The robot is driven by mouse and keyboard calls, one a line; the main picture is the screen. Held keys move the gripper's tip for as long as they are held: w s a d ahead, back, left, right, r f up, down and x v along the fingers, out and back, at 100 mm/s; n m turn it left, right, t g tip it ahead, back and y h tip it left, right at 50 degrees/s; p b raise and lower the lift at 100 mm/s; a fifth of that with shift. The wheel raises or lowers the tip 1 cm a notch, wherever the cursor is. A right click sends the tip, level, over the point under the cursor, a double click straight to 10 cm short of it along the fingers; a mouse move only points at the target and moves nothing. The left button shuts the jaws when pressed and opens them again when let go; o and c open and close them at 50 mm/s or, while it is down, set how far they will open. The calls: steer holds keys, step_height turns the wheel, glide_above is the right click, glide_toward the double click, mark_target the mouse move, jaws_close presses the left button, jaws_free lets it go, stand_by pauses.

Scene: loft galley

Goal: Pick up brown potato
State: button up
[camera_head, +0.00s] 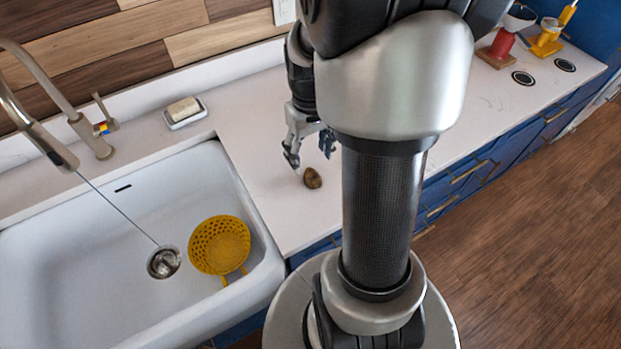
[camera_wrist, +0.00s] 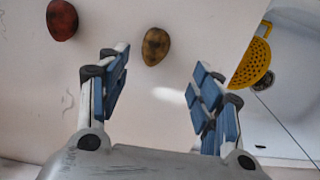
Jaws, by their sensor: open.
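The brown potato (camera_head: 312,178) lies on the white countertop (camera_head: 262,130), just right of the sink's edge. In the wrist view the potato (camera_wrist: 156,46) is yellow-brown with dark patches, beyond the fingertips and roughly between the finger lines. My gripper (camera_head: 309,154) is open and empty, pointing down beside the potato on its far side, apart from it. Both blue-padded fingers of the gripper (camera_wrist: 160,82) show spread in the wrist view.
A reddish round item (camera_wrist: 62,20) lies left of the potato in the wrist view; I cannot find it in the head view. A white sink (camera_head: 90,240) holds a yellow colander (camera_head: 220,245). A soap dish (camera_head: 185,116) stands behind it. My arm hides part of the counter.

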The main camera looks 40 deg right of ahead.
mark_target(312, 174)
step_height(312, 174, down, 4)
steer(key=shift+f+b, duration=0.1)
steer(key=shift+b, duration=0.45)
steer(key=f, duration=0.1)
steer(key=f+b, duration=0.1)
steer(key=f, duration=0.1)
steer(key=f+b, duration=0.1)
steer(key=f, duration=0.1)
steer(key=shift+s+d+f, duration=0.1)
steer(key=shift+d, duration=0.25)
steer(key=c, duration=1.2)
steer(key=shift+r, duration=0.2)
